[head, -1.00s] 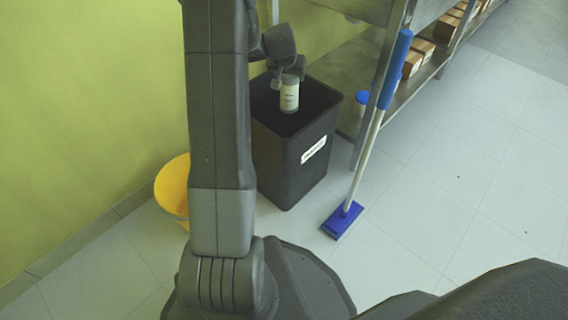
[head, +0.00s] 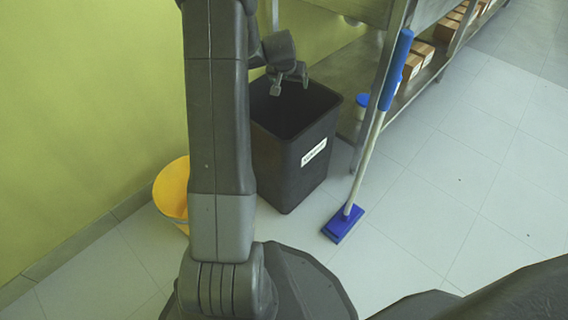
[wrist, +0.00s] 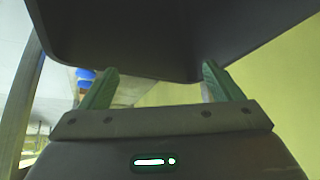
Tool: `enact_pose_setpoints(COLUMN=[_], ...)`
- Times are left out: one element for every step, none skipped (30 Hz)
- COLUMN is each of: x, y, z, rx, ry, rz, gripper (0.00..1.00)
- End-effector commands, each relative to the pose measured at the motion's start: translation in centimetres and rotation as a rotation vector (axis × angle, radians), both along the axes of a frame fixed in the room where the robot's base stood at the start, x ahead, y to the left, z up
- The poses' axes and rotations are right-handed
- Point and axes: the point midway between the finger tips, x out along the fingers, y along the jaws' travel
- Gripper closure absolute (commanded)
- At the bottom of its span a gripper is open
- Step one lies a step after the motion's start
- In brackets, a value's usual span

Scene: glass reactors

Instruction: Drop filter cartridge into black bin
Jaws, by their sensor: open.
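The black bin (head: 290,168) stands on the floor by the green wall, with a white label on its front. My gripper (head: 289,88) is over the bin's opening, open and empty. In the wrist view my gripper (wrist: 160,85) shows two green fingers spread apart with nothing between them. The dark bin wall (wrist: 170,40) fills the upper part of that view. The filter cartridge is not visible in any current view; the bin's inside is dark and its bottom is hidden.
A yellow bucket (head: 173,190) stands left of the bin, partly behind my arm. A mop with a blue head (head: 343,223) leans against the metal shelf (head: 350,85) at right. Boxes (head: 424,50) sit on the shelf. The floor at right is clear.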

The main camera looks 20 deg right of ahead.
Motion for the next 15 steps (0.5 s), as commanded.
enact_pose_setpoints(x=[-0.2,-0.5,-0.8,-1.1,-1.3,-1.7,-2.1,-2.4,-2.8,-3.1,-3.4,-3.7,-4.0,-4.2,-4.5], y=[0.2,0.4,0.7,0.9,1.1,1.4,1.6,1.9,2.2,2.4,2.6,2.9,3.1,3.3,3.5], z=[1.0,1.5,2.1,2.7,3.4,4.1,4.8,5.4,6.2,6.8,7.3,8.0,8.4,8.9,9.4], rx=[-0.001,-0.001,-0.001,-0.001,-0.002,-0.001,-0.002,-0.001,-0.001,-0.001,-0.002,-0.002,-0.001,-0.002,-0.001], ry=[-0.002,-0.003,-0.003,-0.003,-0.004,-0.003,-0.004,-0.003,-0.003,-0.003,-0.004,-0.004,-0.003,-0.004,-0.003], rz=[0.001,0.001,0.001,0.001,0.001,0.001,0.001,0.001,0.001,0.001,0.001,0.001,0.001,0.001,0.001], gripper=[0.14,0.14,0.14,0.14,0.14,0.14,0.14,0.14,0.14,0.14,0.14,0.14,0.14,0.14,0.14])
